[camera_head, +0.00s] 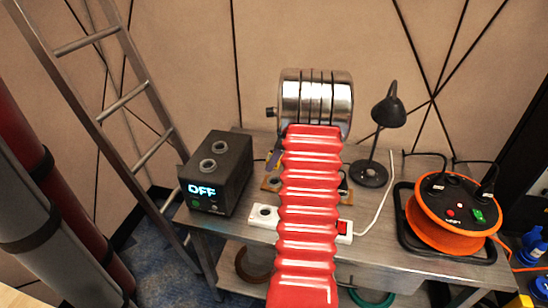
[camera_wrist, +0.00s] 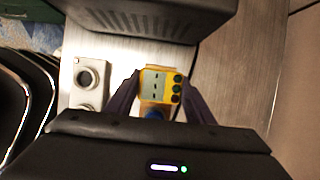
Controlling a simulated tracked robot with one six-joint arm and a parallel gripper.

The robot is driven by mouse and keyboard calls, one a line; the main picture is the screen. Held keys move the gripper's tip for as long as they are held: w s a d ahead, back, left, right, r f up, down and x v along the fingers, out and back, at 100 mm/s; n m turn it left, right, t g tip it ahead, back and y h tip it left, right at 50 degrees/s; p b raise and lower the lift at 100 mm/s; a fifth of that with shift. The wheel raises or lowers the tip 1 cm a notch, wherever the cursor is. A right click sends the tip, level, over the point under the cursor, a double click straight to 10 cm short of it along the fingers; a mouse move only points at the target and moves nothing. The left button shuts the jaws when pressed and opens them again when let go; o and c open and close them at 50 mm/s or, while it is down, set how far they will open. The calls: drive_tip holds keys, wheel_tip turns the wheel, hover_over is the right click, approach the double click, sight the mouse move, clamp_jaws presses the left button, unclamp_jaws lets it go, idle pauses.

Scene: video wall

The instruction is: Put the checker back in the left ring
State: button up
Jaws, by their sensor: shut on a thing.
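The checker (camera_wrist: 155,86), a small yellow device with a grey display showing dashes and dark round buttons, is between the dark fingers of my gripper (camera_wrist: 162,82) in the wrist view. The fingers are shut on it from both sides. In the head view my arm hides the checker and most of the gripper. A black box (camera_head: 229,182) with a lit "OFF" display stands left of my arm. Two grey rings are on its top, a left one (camera_head: 208,164) and a right one (camera_head: 220,147); both look empty. The box's vented side (camera_wrist: 140,18) shows in the wrist view.
A white power strip (camera_head: 262,213) lies on the grey table, partly behind my arm; its sockets (camera_wrist: 88,75) show in the wrist view. A black lamp (camera_head: 371,172) and an orange cable reel (camera_head: 444,225) stand right. A ladder (camera_head: 122,104) leans at the left.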

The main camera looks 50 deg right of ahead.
drive_tip(key=shift+f, duration=2.85)
drive_tip(key=shift+f, duration=1.05)
idle(0.6)
drive_tip(key=o, duration=1.4)
drive_tip(key=shift+c, duration=0.2)
drive_tip(key=shift+o, duration=0.2)
drive_tip(key=o, duration=0.3)
drive_tip(key=shift+o, duration=0.2)
drive_tip(key=shift+r, duration=0.1)
drive_tip(key=shift+r, duration=2.95)
